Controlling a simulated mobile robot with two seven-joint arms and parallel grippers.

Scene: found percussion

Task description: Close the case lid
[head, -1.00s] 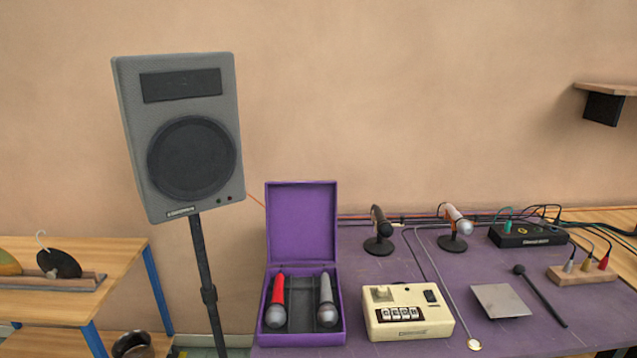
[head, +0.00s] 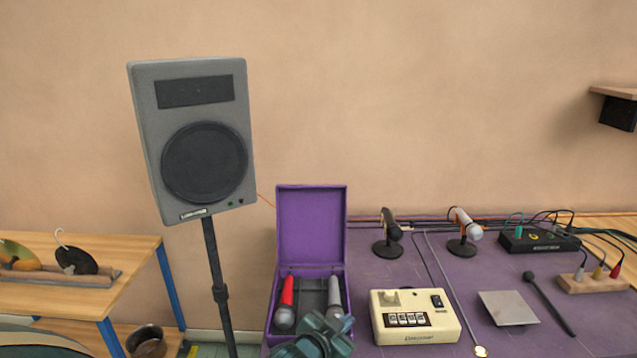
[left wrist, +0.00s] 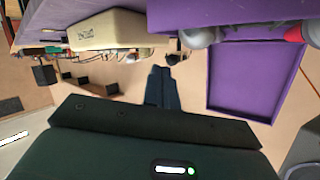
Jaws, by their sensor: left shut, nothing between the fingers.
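The purple case (head: 272,308) stands open on the purple table, its lid (head: 311,226) upright at the back. A red microphone (head: 287,299) and a grey microphone (head: 335,294) lie inside. My left gripper (head: 340,323) is at the case's front edge in the head view, shut and empty, hiding part of the front. In the left wrist view, which looks upside down, my shut fingers (left wrist: 162,88) appear beside the open lid (left wrist: 240,80), apart from it in the picture. My right gripper is not in view.
A cream box with dials (head: 415,318) stands close right of the case. Two microphones on stands (head: 388,234) and a flat grey plate (head: 508,308) are further right. A speaker (head: 195,135) on a pole stands to the left. The wall is behind the lid.

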